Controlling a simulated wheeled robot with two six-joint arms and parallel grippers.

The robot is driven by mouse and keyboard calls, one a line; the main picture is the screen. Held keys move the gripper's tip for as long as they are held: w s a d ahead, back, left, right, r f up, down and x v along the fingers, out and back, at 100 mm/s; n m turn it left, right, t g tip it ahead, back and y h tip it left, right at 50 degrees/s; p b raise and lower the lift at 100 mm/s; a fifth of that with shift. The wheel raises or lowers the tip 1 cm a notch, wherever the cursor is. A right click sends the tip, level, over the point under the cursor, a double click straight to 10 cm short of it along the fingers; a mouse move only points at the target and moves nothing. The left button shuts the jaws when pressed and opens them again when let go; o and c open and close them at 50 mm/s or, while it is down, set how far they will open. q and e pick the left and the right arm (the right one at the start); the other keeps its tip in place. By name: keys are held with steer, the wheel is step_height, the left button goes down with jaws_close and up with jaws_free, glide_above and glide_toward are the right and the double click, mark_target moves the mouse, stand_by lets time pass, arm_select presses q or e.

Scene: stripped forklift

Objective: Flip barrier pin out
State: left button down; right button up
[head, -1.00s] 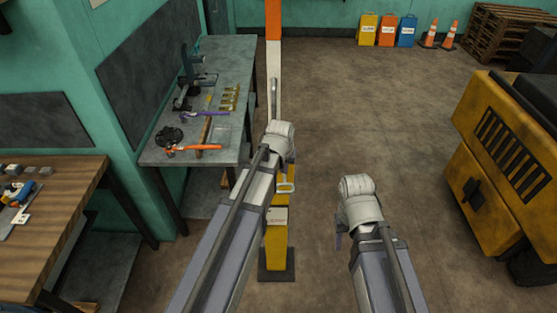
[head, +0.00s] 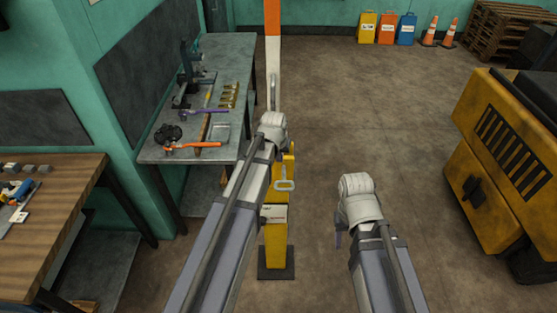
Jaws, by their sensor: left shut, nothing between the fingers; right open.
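The yellow barrier post (head: 276,248) stands on a dark base plate in the middle of the head view. The orange and white barrier arm (head: 273,45) rises upright above it. A grey pin with a loop-shaped handle (head: 285,185) shows at the post's upper part, just right of my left forearm. My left gripper (head: 272,125) is at the post's top, above the loop and apart from it in the picture; its fingers are mostly hidden behind the wrist. It is shut and empty. My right gripper (head: 339,238) is open, right of the post, with its fingers mostly hidden.
A grey workbench (head: 228,60) with tools stands left of the post. A wooden bench (head: 70,215) is at the lower left. The yellow forklift body (head: 480,150) is at the right. Bare floor lies between post and forklift. Cones and coloured cans stand at the back.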

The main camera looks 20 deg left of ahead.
mark_target(284, 177)
arm_select(q)
step_height(284, 177, down, 7)
steer(key=s+b, duration=0.1)
steer(key=b, duration=0.4)
steer(key=shift+s+b, duration=0.35)
steer(key=shift+b, duration=0.05)
steer(key=shift+d, duration=0.1)
